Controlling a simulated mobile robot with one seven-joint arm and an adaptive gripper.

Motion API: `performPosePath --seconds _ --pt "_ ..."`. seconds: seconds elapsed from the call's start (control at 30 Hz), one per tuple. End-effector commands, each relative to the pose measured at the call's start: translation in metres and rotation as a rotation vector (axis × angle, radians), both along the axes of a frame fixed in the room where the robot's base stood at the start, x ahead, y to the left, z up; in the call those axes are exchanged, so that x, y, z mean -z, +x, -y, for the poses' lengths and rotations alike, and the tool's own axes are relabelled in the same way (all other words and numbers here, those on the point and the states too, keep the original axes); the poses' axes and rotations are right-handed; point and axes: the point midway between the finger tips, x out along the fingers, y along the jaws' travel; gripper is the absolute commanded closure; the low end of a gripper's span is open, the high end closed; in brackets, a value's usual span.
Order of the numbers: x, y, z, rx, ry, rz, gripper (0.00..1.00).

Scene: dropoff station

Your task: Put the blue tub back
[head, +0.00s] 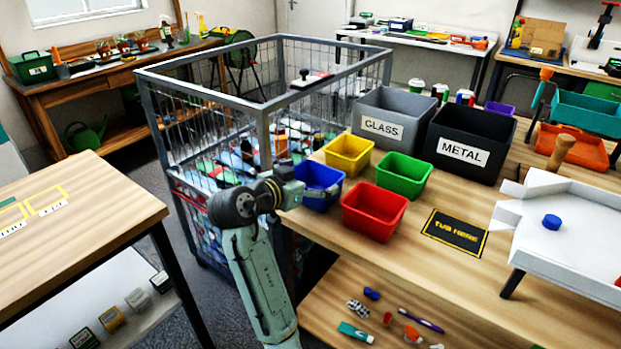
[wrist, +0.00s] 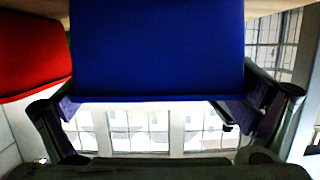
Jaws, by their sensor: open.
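The blue tub (head: 322,180) stands upright at the left edge of the wooden table, beside the red tub (head: 373,213) and in front of the yellow tub (head: 348,155). My gripper (head: 290,188) is at its left side in the head view, partly hiding it. In the wrist view the blue tub (wrist: 158,50) fills the upper middle. My open gripper (wrist: 162,108) has a finger at each side, near the tub's edge; I cannot tell whether they touch it. A dark mat (head: 454,233) marked "TUB HERE" lies bare on the table.
The green tub (head: 404,174) stands behind the red one. Grey GLASS (head: 382,127) and black METAL (head: 468,147) bins stand at the back. A wire cage (head: 268,110) is left of the table. A white tray stand (head: 570,225) is right of the mat. Table in front is clear.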

Motion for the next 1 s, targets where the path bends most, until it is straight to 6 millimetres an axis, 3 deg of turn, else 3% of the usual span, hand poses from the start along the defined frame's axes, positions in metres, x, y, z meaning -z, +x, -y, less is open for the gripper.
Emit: performPosePath --seconds 0.23,0.7,1.0 --pt "-0.005 -0.006 -0.006 -0.003 0.000 0.003 0.00" --pt "-0.033 -0.078 -0.058 -0.003 0.001 0.004 0.00" --pt "-0.039 -0.093 -0.067 0.000 0.000 0.000 0.00"
